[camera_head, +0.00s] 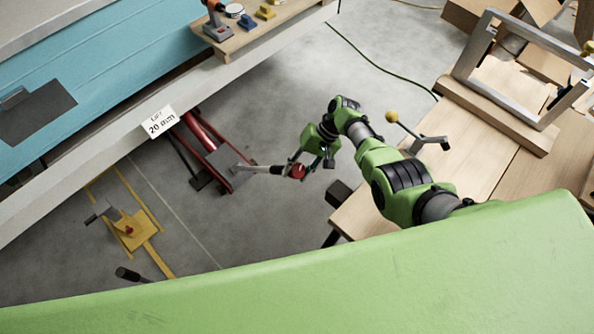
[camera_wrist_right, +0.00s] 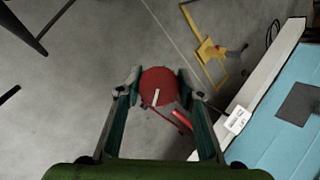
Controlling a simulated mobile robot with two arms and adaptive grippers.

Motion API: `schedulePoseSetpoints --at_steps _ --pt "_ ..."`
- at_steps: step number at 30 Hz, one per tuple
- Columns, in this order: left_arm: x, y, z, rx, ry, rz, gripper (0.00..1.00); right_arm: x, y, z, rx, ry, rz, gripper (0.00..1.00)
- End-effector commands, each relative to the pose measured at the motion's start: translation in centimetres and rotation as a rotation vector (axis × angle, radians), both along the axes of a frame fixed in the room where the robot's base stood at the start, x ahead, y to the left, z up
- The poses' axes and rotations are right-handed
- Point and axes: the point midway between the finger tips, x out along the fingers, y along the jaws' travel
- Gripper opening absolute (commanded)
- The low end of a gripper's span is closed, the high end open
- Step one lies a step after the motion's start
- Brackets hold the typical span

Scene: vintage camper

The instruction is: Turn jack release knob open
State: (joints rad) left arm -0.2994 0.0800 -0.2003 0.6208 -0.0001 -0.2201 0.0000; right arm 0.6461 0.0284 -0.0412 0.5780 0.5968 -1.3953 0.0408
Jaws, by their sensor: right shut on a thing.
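The jack release knob (camera_wrist_right: 158,86) is a round red disc with a pale line on its face, in the middle of the right wrist view. My right gripper (camera_wrist_right: 160,88) has its two fingers on either side of the knob, shut on it. In the head view the red knob (camera_head: 298,171) shows small at the tip of my right gripper (camera_head: 300,167). A grey bar runs from there to the red jack (camera_head: 226,165) on the floor, partly under the camper (camera_head: 95,60). My left gripper is not in view.
A sign reading "LIFT 20 mm" (camera_head: 160,122) is on the camper's lower edge. A yellow stand (camera_head: 128,230) is on the floor at left. A wooden table (camera_head: 478,145) with a metal frame (camera_head: 520,75) is at right. A shelf (camera_head: 262,30) holds small tools. Grey floor lies between.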

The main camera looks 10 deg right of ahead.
Motion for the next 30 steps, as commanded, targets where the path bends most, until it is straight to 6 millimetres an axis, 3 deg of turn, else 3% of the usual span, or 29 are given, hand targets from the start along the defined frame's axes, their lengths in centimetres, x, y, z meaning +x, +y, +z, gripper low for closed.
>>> schedulePoseSetpoints --at_steps 16,17,19,30 --pt "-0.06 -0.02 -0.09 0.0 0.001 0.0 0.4 -0.07 -0.04 -0.11 0.013 0.011 -0.021 0.13" --pt "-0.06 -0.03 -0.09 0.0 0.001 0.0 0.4 -0.08 -0.05 -0.11 0.013 0.011 -0.021 0.37" --pt "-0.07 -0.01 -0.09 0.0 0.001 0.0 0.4 -0.08 -0.05 -0.11 0.012 0.011 -0.021 0.52" --pt "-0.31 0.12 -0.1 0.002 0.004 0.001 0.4 0.04 -0.11 0.1 0.013 0.01 -0.021 0.52"
